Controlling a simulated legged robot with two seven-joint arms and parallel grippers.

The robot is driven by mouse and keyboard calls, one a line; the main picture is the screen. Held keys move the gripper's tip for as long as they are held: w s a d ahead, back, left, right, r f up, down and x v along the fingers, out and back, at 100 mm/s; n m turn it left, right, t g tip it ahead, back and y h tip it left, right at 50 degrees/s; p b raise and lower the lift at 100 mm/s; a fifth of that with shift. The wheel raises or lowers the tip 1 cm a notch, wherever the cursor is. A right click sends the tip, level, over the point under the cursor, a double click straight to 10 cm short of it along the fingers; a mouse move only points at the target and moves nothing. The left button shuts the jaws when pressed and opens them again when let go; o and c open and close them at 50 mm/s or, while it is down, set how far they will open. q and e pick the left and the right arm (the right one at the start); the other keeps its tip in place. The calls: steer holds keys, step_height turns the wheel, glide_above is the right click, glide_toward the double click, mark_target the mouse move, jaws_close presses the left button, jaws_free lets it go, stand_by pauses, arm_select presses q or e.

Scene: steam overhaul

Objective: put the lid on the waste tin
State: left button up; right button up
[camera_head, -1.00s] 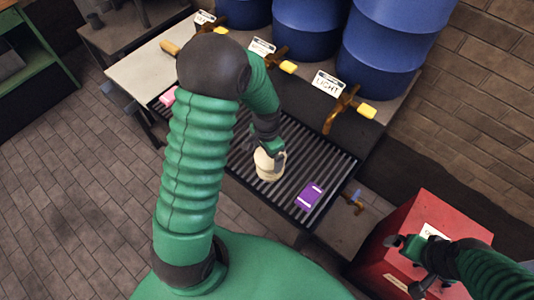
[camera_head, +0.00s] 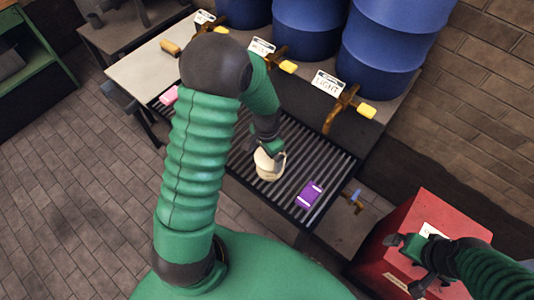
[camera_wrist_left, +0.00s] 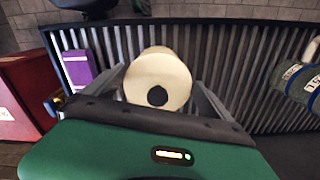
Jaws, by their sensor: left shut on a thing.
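My left gripper (camera_head: 268,146) is shut on a cream, rounded jug-like vessel (camera_head: 269,166) over the slatted grate (camera_head: 325,172). In the left wrist view the vessel (camera_wrist_left: 158,75) sits between the fingers, showing a round pale face with a dark round spot. A red box-shaped container (camera_head: 425,212) with white labels stands at the lower right; I cannot tell whether it is the waste tin. My right gripper (camera_head: 406,265) is over it, fingers apart, with nothing seen between them. I cannot make out a separate lid.
A purple box (camera_head: 309,195) lies on the grate right of the vessel, a pink block (camera_head: 169,95) at its left end. Blue barrels (camera_head: 395,45) with brown taps (camera_head: 340,108) stand behind. A small blue-handled tap (camera_head: 354,198) is between grate and red container.

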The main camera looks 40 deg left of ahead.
stand_by(0.6)
arm_select(q)
steer(key=o, duration=1)
step_height(320, 180, up, 7)
steer(key=p, duration=0.7)
jaws_close()
stand_by(0.4)
